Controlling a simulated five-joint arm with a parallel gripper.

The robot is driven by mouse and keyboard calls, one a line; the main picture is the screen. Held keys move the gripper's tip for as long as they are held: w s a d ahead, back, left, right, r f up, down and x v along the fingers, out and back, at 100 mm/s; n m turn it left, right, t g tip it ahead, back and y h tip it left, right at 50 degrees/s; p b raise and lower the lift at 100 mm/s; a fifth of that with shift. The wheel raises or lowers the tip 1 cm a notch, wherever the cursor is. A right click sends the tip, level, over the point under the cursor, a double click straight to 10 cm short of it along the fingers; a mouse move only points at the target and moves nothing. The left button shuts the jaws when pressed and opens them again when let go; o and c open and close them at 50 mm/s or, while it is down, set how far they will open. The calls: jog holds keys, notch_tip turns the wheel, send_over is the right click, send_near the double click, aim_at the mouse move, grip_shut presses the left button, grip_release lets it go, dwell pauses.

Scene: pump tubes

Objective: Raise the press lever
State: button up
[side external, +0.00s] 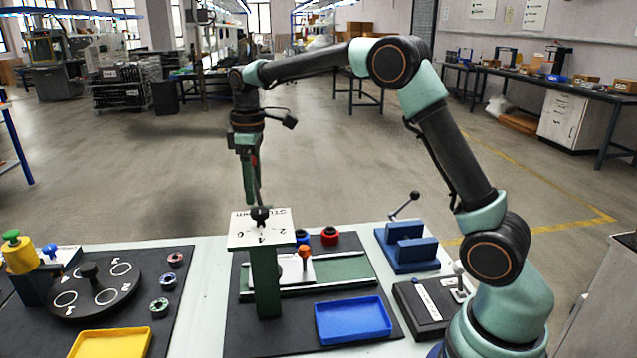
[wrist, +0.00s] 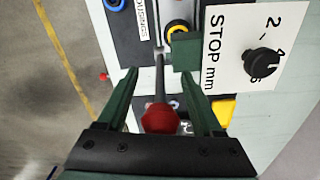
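The press is a green post (side external: 266,285) topped by a white stop plate (side external: 240,235) with a black dial knob. The plate (wrist: 225,60) also shows in the wrist view, at the right. The press lever, a grey rod with a red ball knob (wrist: 160,118), lies between my fingers in the wrist view. In the side view I cannot make out the lever's knob. My gripper (wrist: 160,73) is open, with one dark green finger on each side of the lever and visible gaps. In the side view my gripper (side external: 252,195) points down just behind the plate.
A blue tray (side external: 352,320) and an orange-knobbed slide (side external: 304,252) are right of the post. A blue fixture with a black-ball lever (side external: 408,250) and a black box with a white knob (side external: 432,303) stand farther right. A black turntable (side external: 92,290) is left.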

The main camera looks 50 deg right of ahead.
jog(key=c, duration=1)
grip_shut()
jog(key=shift+w+d+r, duration=0.1)
jog(key=shift+d, duration=0.05)
